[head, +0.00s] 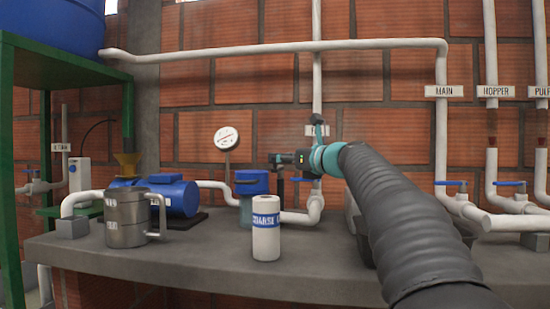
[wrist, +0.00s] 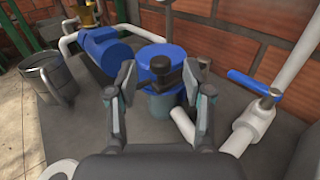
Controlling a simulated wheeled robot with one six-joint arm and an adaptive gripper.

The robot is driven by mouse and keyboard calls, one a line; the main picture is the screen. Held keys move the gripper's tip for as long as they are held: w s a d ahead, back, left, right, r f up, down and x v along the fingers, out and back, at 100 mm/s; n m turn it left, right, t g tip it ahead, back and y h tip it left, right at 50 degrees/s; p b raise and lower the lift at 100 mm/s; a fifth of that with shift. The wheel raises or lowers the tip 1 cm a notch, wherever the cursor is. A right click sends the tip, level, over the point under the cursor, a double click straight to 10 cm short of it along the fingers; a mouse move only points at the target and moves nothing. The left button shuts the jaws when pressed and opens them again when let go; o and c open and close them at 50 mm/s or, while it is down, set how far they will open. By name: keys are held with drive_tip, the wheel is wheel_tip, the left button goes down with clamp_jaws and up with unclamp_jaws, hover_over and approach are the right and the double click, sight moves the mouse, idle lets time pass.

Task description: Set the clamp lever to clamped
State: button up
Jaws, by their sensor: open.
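A filter housing with a blue lid (wrist: 150,60) stands beyond my gripper (wrist: 161,76) in the wrist view. In the head view my gripper (head: 282,158) is just right of and above the blue lid (head: 252,182).
A blue motor (head: 175,197) and a metal jug (head: 126,218) stand left on the grey bench (head: 190,262). A white container (head: 266,228) stands in front. A pipe with a blue valve handle (wrist: 252,83) is at right in the wrist view.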

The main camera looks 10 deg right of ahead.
drive_tip(key=shift+x, duration=1.95)
clamp_jaws()
